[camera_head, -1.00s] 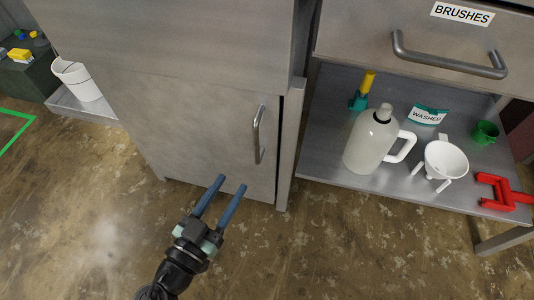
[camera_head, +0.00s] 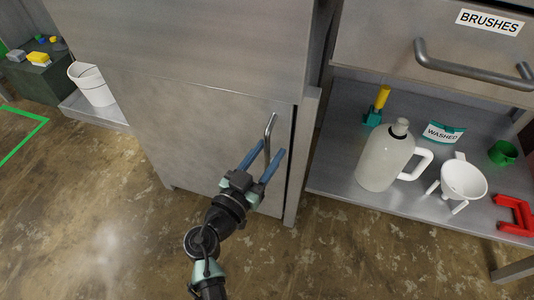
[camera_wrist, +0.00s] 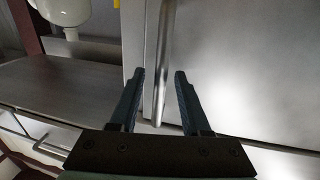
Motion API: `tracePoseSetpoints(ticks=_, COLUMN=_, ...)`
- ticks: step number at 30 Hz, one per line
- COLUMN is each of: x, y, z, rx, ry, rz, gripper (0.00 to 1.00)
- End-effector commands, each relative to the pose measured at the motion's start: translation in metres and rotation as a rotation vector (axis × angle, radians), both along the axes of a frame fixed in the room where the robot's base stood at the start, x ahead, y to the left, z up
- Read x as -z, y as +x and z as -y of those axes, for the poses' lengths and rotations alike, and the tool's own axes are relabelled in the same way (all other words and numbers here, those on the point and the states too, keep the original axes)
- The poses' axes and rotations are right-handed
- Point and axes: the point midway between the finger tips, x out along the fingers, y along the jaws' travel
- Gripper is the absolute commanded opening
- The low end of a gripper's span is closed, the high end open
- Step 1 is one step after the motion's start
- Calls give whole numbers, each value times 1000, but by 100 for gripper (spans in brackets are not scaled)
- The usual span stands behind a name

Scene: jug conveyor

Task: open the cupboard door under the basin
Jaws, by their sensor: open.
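The cupboard door (camera_head: 205,125) is a grey metal panel that looks shut, with a dark line along its right edge. Its upright bar handle (camera_head: 271,126) is near that edge. My gripper (camera_head: 269,150) is open at the handle, with its blue fingers pointing at the door. In the wrist view the handle (camera_wrist: 164,45) passes between the two spread fingertips (camera_wrist: 159,73), with a gap to each finger. The head view hides the handle's lower part behind my gripper. The basin itself cannot be made out.
On the right, a low shelf (camera_head: 335,180) holds a white jug (camera_head: 383,158), a white funnel (camera_head: 462,181), a green cup (camera_head: 503,152) and a red part (camera_head: 515,215). A drawer (camera_head: 390,45) labelled BRUSHES is above it. A white bucket (camera_head: 93,86) stands left. The floor in front is clear.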

Motion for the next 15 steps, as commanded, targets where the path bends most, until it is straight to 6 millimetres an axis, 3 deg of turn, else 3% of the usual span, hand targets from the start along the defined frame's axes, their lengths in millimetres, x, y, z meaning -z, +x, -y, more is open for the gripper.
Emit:
tracePoseSetpoints(ticks=4, x=0, y=0, z=0, rx=1, ry=0, rz=0, gripper=47)
tracePoseSetpoints(ticks=12, x=0, y=0, z=0, rx=1, ry=1, rz=0, gripper=0)
tracePoseSetpoints(ticks=15, x=0, y=0, z=0, rx=1, ry=1, rz=0, gripper=0)
